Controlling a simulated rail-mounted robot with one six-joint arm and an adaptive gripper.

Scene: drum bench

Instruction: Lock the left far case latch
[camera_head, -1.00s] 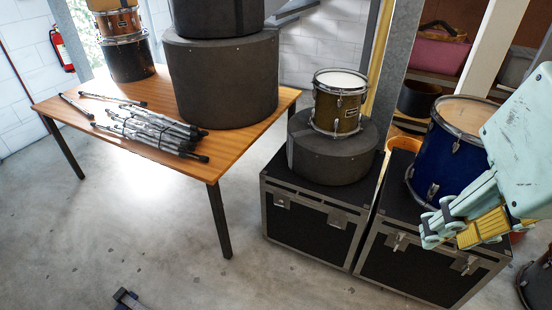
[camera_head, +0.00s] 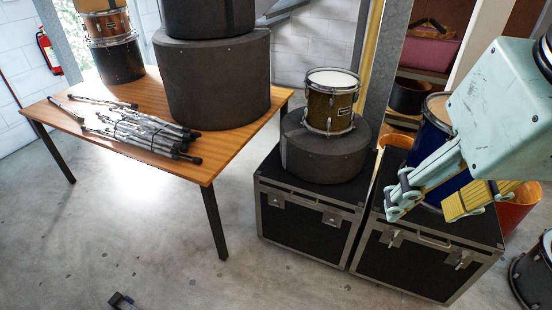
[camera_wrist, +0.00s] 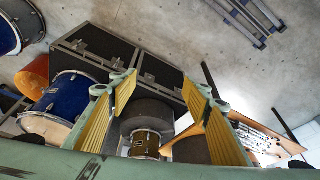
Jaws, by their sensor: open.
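Two black flight cases with metal edges stand side by side on the floor, a left case (camera_head: 300,235) and a right case (camera_head: 420,268). The left case has a left latch (camera_head: 276,200) and a right latch (camera_head: 332,219) on its front. The right case has a left latch (camera_head: 392,238) and a right latch (camera_head: 463,260). I cannot tell whether each latch is locked. My gripper (camera_head: 432,204) is open and empty, and in the head view it shows over the right case. In the wrist view, the cases show beyond and between its spread fingers (camera_wrist: 163,90).
A round grey drum case (camera_head: 325,150) with a small drum (camera_head: 331,100) stands on the left case. A blue drum (camera_head: 428,142) is behind my gripper. A wooden table (camera_head: 205,165) holds stands and drum cases. The floor before the cases is clear.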

